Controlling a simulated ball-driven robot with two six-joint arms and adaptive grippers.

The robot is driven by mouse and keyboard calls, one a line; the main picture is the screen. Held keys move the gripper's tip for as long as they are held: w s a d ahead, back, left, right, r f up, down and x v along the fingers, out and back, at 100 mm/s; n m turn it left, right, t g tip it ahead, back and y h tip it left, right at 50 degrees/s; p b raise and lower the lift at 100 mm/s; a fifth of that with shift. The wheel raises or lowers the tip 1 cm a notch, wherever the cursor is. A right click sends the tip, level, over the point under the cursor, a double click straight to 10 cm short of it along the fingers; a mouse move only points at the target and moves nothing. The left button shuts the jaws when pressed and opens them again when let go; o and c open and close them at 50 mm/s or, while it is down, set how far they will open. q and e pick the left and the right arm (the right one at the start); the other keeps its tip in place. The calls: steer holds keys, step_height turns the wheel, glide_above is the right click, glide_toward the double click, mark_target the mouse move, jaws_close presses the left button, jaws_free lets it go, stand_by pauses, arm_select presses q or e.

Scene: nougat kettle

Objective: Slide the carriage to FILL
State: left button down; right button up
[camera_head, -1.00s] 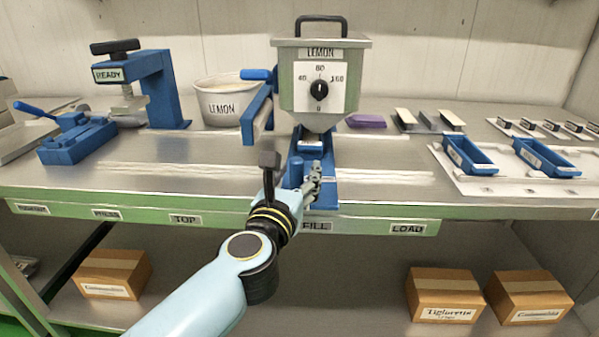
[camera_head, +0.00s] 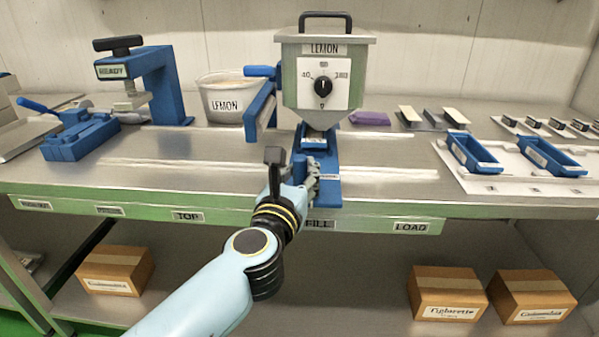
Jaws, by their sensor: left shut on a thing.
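The blue carriage (camera_head: 328,190) sits on the bench rails under the lemon kettle (camera_head: 322,85), in line with the FILL label (camera_head: 320,225) on the front edge. A mould-like piece with a pale top (camera_head: 314,141) shows at its far end below the kettle's spout. My left gripper (camera_head: 312,178) is at the carriage's near left side, shut on it. The fingers hide part of the carriage, and the exact part gripped is hard to see. My right gripper is not in view.
The TOP label (camera_head: 187,216) lies left and the LOAD label (camera_head: 411,227) right along the edge. A blue press (camera_head: 170,90) and a lemon tub (camera_head: 222,100) stand to the left. Blue trays (camera_head: 472,152) lie on the right. The rails right of the carriage look clear.

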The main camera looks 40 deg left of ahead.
arm_select(q)
steer(key=shift+w+d+f, duration=0.15)
steer(key=shift+w+d, duration=0.15)
steer(key=shift+d, duration=0.35)
steer(key=c, duration=1.5)
jaws_free()
steer(key=shift+s, duration=0.15)
steer(key=shift+c, duration=0.2)
steer(key=o, duration=0.5)
steer(key=shift+s, duration=0.1)
steer(key=shift+c, duration=0.2)
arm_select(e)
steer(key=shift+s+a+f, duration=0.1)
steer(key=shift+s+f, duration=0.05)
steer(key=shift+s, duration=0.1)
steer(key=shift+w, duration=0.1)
arm_select(q)
step_height(320, 180, up, 10)
